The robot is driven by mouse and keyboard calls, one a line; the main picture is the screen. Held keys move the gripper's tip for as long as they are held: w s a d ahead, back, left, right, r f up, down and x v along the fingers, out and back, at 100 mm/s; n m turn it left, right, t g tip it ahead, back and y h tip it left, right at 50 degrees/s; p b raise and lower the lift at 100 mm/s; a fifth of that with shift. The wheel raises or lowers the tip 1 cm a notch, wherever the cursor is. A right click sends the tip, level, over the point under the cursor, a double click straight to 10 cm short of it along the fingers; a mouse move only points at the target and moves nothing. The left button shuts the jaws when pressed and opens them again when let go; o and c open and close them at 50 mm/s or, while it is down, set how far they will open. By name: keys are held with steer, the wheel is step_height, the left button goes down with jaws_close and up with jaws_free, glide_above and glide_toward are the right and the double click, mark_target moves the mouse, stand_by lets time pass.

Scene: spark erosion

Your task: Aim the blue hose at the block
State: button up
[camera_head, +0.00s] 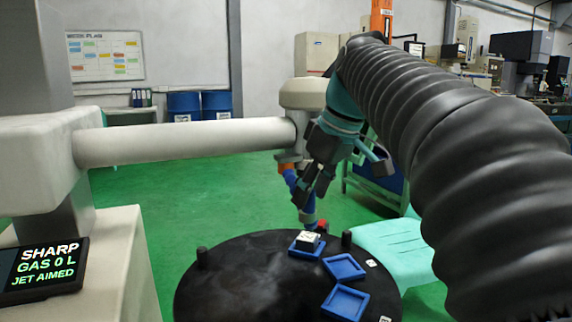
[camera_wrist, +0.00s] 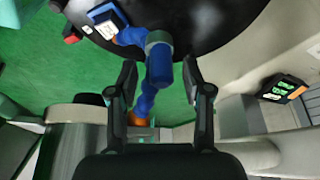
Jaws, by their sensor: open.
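The blue segmented hose (camera_wrist: 145,98) runs up between my open fingers in the wrist view, with a grey collar (camera_wrist: 157,40) and an orange-and-blue end bent left toward the block. In the head view the hose (camera_head: 290,177) hangs below the machine head, partly hidden by my gripper. The white block (camera_head: 308,239) sits in a blue tray (camera_head: 303,252) on the black round table; it also shows in the wrist view (camera_wrist: 106,29). The hose's end points at the block or very near it. My gripper (camera_head: 311,193) is open, its fingers (camera_wrist: 159,66) on either side of the hose.
The black round table (camera_head: 235,285) carries two empty blue trays (camera_head: 345,267) (camera_head: 345,303) and short black posts (camera_head: 202,258). A pale machine arm (camera_head: 190,139) crosses at left. A turquoise sheet (camera_head: 395,248) lies at right.

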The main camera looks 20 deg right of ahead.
steer(key=v, duration=1)
steer(key=shift+r, duration=0.4)
steer(key=shift+s+d, duration=0.1)
steer(key=shift+s, duration=0.1)
